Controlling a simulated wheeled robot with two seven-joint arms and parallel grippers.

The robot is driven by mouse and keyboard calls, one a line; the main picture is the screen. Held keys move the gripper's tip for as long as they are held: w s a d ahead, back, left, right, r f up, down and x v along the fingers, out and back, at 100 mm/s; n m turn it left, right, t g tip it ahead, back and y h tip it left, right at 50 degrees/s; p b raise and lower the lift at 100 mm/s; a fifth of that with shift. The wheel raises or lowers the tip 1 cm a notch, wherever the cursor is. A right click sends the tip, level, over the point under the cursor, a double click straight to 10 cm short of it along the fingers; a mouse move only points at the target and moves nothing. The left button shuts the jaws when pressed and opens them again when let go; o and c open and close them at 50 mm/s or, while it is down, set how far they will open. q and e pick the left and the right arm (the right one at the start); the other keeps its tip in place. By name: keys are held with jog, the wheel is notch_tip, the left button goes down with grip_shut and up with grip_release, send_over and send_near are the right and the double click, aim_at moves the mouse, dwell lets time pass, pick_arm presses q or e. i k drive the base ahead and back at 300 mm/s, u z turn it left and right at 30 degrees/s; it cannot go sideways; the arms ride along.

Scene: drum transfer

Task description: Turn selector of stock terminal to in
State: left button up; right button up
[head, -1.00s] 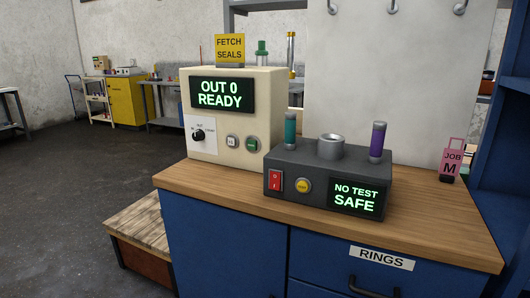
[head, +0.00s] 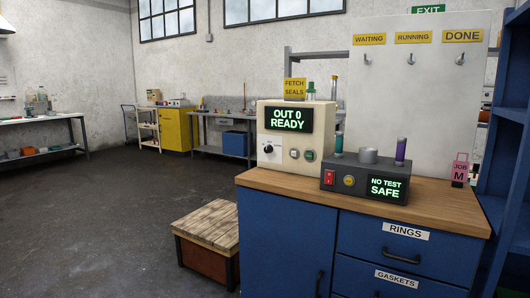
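The stock terminal is a cream box (head: 325,121) at the back left of the wooden-topped blue cabinet. Its screen (head: 289,119) reads "OUT 0 READY". The selector, a black knob (head: 268,149) on a white plate, sits at the lower left of its front face; its labels are too small to read. Two buttons, one pale (head: 294,154) and one green (head: 310,155), are to the right of the knob. Neither of my grippers shows in the head view.
A dark grey tester (head: 335,193) reading "NO TEST SAFE" stands right of the terminal. A pink "JOB M" tag (head: 460,169) stands at the right. A low wooden-topped platform (head: 212,222) is left of the blue cabinet (head: 275,235). Open floor (head: 100,210) lies further left.

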aim_at(268, 148)
jog(key=z, duration=0.6)
jog(key=i, duration=1.9)
jog(key=u, duration=1.25)
jog(key=i, duration=0.15)
jog(key=z, duration=0.15)
jog(key=k, duration=0.7)
